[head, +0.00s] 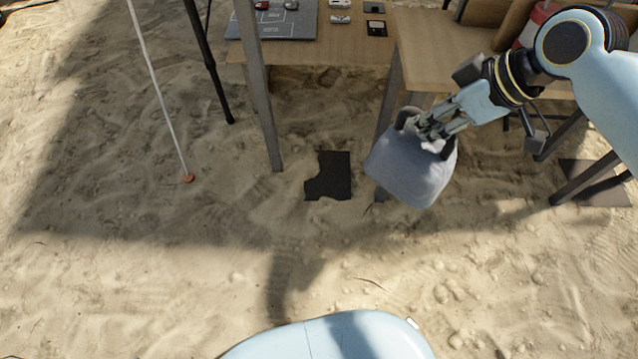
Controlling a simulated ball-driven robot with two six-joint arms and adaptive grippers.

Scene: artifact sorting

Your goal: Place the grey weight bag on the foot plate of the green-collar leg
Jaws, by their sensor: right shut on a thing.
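My right gripper (432,128) comes in from the upper right and is shut on the grey weight bag (412,172) at its top, by the dark handles. The bag hangs from it and hides part of a table leg behind it. A dark foot plate (338,176) with a notched left edge lies on the sand just left of the bag, with a small gap between them in the picture. Another dark plate (605,192) lies at the right edge. No green collar shows on any leg. My left gripper is not in view.
A wooden table (335,52) with a grey mat and small items stands at the top, with another wooden surface (430,40) right of it. Grey posts (258,90), a black leg (208,65) and a thin white pole (158,85) stand left. The sand in front is clear.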

